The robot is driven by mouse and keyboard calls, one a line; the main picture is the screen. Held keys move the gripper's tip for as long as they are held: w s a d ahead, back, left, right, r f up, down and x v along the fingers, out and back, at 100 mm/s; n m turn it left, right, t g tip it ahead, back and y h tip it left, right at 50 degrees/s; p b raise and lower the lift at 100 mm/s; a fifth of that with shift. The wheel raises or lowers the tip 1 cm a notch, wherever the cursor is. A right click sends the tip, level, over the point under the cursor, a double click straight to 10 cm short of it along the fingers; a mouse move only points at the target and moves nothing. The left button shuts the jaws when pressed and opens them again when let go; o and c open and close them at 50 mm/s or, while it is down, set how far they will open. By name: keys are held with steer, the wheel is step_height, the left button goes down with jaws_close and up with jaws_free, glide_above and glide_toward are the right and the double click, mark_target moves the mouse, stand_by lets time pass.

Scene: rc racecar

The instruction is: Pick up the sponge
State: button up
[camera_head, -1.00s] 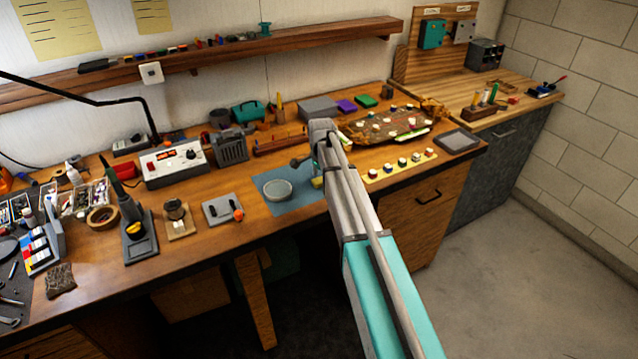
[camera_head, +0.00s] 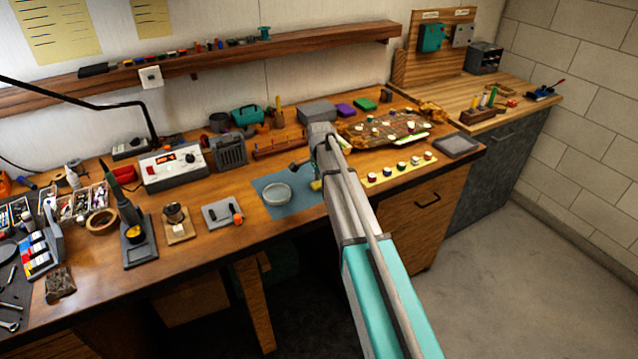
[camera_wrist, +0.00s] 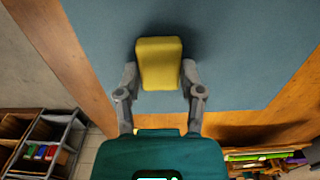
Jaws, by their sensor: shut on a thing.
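The yellow sponge (camera_wrist: 159,62) is between the two grey fingers of my gripper (camera_wrist: 159,80) in the wrist view. My gripper is shut on it, with one finger against each side. The sponge is over the blue mat (camera_wrist: 230,50); a dark shadow shows beside it, and I cannot tell how far it is above the mat. In the head view, a small yellow part of the sponge (camera_head: 316,185) shows at the left of my arm, above the blue mat (camera_head: 297,206). My arm hides most of my gripper there.
A round pale dish (camera_head: 277,194) sits on the mat, left of the sponge. A yellow strip with small pots (camera_head: 400,170) lies to the right of my arm. A grey plate with an orange knob (camera_head: 222,213) lies left of the mat. The bench's front edge is close to the mat.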

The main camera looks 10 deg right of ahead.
steer(key=shift+r+p, duration=1.1)
steer(key=shift+r, duration=0.1)
steer(key=s+d+r+p, duration=0.1)
steer(key=s+r+p, duration=0.9)
steer(key=s, duration=0.4)
steer(key=shift+d+r, duration=0.2)
steer(key=shift+d, duration=0.2)
steer(key=shift+o, duration=0.9)
steer(key=c, duration=0.5)
steer(key=shift+o, duration=0.2)
step_height(320, 180, down, 2)
steer(key=shift+w+f+b, duration=0.1)
steer(key=shift+b, duration=0.8)
